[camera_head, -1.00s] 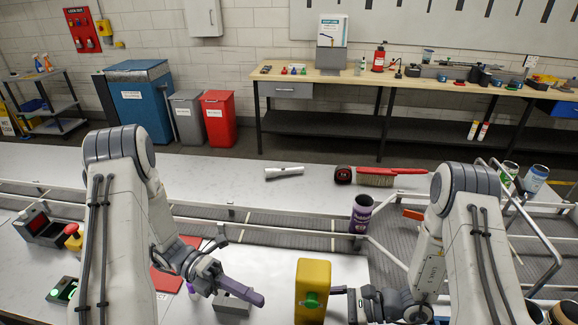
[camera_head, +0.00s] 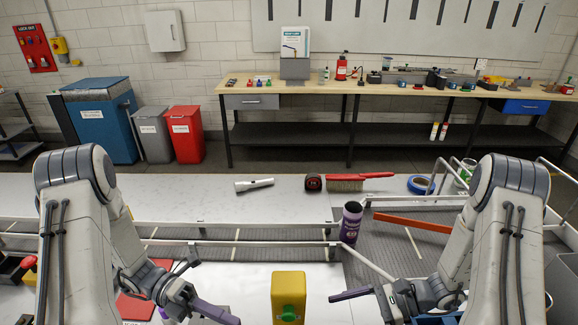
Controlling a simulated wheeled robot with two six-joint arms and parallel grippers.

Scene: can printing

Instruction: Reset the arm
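My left gripper (camera_head: 204,287) is in the lower left of the head view, with its purple-grey fingers spread apart and nothing between them. My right gripper (camera_head: 363,298) is at the lower right of centre. One long finger points left and the other is seen nearly end-on, apart from it; it looks open and empty. A yellow block with a green button (camera_head: 288,297) stands between the two grippers, touched by neither. A purple can (camera_head: 351,222) stands upright beyond the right gripper.
A flashlight (camera_head: 254,185), a black-and-red tape measure (camera_head: 313,183), a red brush (camera_head: 346,183) and blue tape (camera_head: 421,185) lie on the far white surface. An orange bar (camera_head: 412,222) and metal rails cross the conveyor. A red pad (camera_head: 136,305) lies by the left arm.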

